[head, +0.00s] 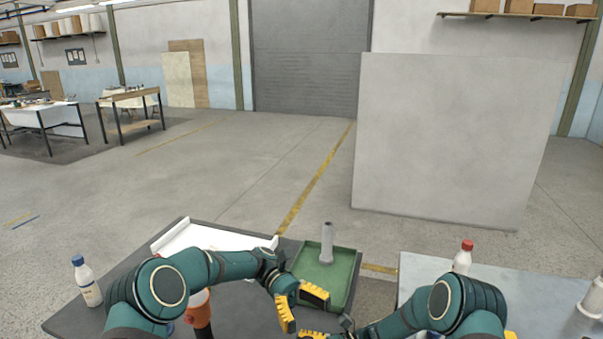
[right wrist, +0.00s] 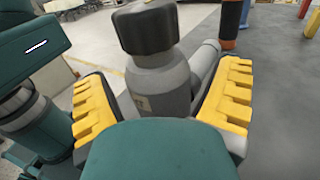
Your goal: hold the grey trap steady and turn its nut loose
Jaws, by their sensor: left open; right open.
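The grey trap (right wrist: 158,88) shows in the right wrist view, with a dark ribbed nut (right wrist: 146,27) on top and a grey side pipe (right wrist: 207,60) at its right. My right gripper (right wrist: 163,105) is open, its yellow fingers on either side of the trap body; contact cannot be told. In the head view only a little of the right gripper shows at the bottom edge, and I cannot make out the trap there. My left gripper (head: 301,305) is open in front of the green tray, its yellow fingers spread with nothing visible between them.
A blue-capped bottle (head: 88,284), an orange-and-dark object (head: 200,312) and a white sheet (head: 205,238) are at left. A red-capped bottle (head: 462,260) stands on the right table (head: 425,268). A gap separates the tables.

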